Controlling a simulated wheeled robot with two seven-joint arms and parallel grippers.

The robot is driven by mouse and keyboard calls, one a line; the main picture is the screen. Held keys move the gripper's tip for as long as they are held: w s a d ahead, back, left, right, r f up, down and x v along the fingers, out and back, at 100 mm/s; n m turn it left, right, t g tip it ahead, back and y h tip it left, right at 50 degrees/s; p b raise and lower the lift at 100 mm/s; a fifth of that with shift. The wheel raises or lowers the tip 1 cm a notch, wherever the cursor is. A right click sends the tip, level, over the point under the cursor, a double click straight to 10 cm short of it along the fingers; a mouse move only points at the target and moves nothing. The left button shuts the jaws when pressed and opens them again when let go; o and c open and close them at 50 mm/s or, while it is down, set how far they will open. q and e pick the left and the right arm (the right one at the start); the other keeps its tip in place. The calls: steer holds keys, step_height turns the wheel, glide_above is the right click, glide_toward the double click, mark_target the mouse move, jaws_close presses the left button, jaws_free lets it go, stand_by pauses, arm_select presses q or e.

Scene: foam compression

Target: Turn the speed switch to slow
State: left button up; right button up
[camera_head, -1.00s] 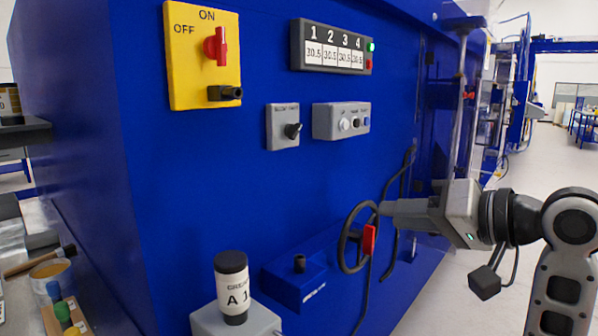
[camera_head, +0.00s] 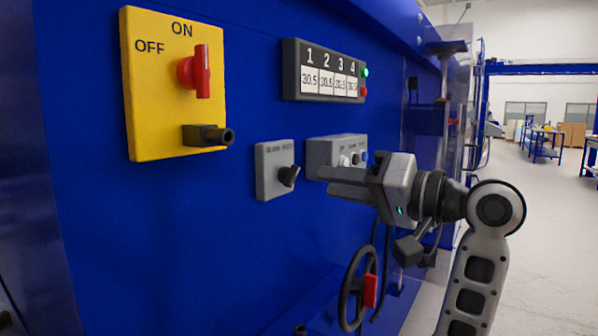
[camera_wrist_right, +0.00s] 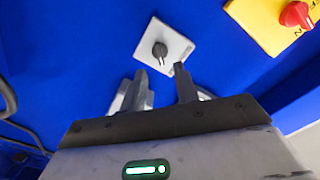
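The speed switch is a black knob (camera_head: 288,176) on a small grey plate (camera_head: 268,171) on the blue machine wall. The lettering on the plate is too small to read surely. In the right wrist view the knob (camera_wrist_right: 160,51) sits on its plate (camera_wrist_right: 172,42), ahead of my fingertips. My right gripper (camera_head: 326,182) is to the right of the knob in the head view and apart from it. In the wrist view its two fingers are spread with nothing between them. My left gripper is not in view.
A yellow ON/OFF panel (camera_head: 145,92) with a red knob (camera_head: 200,72) and a black protruding part is on the left. A grey button box (camera_head: 335,143) is close behind my right gripper. A display (camera_head: 322,70) is above. A handwheel (camera_head: 352,290) is below.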

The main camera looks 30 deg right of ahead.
mark_target(295, 177)
steer(key=p+x, duration=0.1)
steer(key=x, duration=0.6)
steer(key=shift+w, duration=0.15)
steer(key=c, duration=0.6)
